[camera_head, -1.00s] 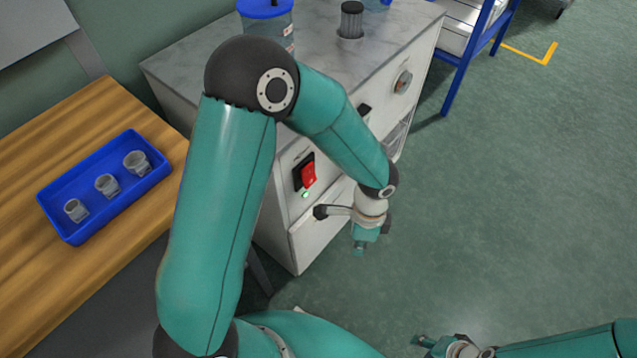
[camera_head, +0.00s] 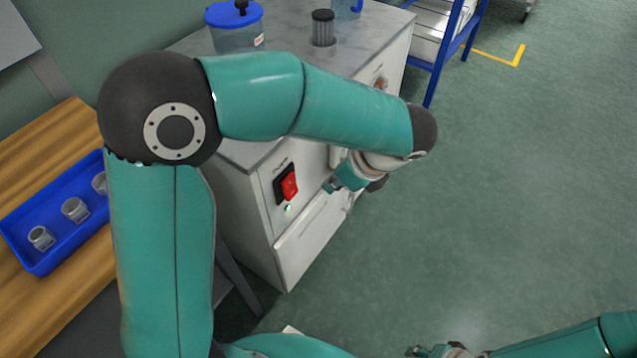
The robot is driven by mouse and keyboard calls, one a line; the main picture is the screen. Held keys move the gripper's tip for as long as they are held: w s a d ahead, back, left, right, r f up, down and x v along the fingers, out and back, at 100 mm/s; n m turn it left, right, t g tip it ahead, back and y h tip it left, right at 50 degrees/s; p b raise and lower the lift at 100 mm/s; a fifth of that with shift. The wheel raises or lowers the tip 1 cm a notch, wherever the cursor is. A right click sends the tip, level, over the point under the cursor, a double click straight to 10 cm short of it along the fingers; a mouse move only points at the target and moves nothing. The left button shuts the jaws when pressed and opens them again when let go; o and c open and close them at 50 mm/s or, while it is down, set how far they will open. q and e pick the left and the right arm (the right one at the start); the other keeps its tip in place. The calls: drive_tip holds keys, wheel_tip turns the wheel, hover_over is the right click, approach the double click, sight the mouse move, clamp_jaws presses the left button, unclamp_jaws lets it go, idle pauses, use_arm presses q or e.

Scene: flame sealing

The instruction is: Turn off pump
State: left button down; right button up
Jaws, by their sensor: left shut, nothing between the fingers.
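The pump cabinet is a white box (camera_head: 245,205) with a grey marbled top. On its front is a red rocker switch (camera_head: 288,185) in a black frame, with a small lit green light (camera_head: 288,208) just below it. My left gripper (camera_head: 332,186) is shut and empty. It is in front of the cabinet, a little right of the switch and apart from it in the picture. My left arm covers part of the cabinet's top and front. My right gripper (camera_head: 418,351) is at the bottom edge, partly cut off, far from the switch; its fingers are too small to judge.
A blue-lidded container (camera_head: 235,38) and a dark-capped clear cylinder (camera_head: 323,28) stand on the cabinet top. A blue tray (camera_head: 40,262) with small clear cups lies on the wooden table (camera_head: 60,135) at left. A blue-framed rack (camera_head: 470,30) stands behind. The floor at right is clear.

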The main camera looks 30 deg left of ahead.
use_arm(q)
drive_tip(key=b, duration=0.2)
approach(295, 195)
wheel_tip(295, 195, down, 5)
drive_tip(key=shift+w+a+f, duration=0.1)
drive_tip(key=shift+a+f, duration=0.05)
drive_tip(key=shift+a, duration=1.35)
